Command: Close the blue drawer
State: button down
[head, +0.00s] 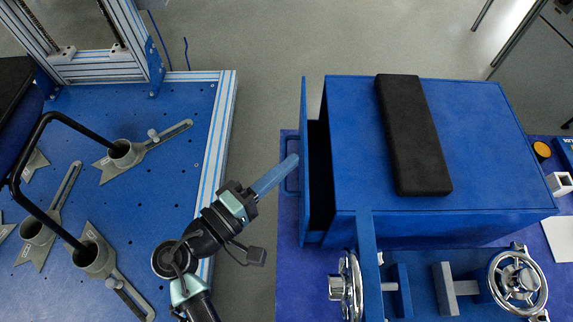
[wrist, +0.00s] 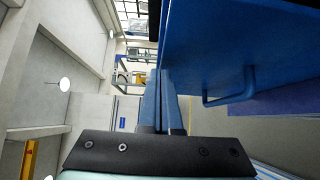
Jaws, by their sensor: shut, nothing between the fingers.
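The blue drawer (head: 304,115) sticks out from the left side of the blue cabinet (head: 350,150), with a dark gap behind its front panel. Its blue handle (head: 290,180) is on the left face. My gripper (head: 292,161) is shut and empty, its long blue fingers pointing at the drawer front near the handle. In the head view the fingertips appear at or very near the panel; I cannot tell whether they touch. In the wrist view the gripper fingers (wrist: 160,95) stand beside a large blue panel with a handle (wrist: 235,97) on the right.
A black pad (head: 412,135) lies on the cabinet top. Handwheels (head: 517,280) and blue brackets stand in front of the cabinet. A blue perforated table (head: 180,105) with grey clamps and a bent black bar is on the left. Bare floor (head: 262,110) lies between.

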jog(key=shift+d, duration=0.25)
jog(key=shift+d+p, duration=0.6)
jog(key=shift+d, duration=1.85)
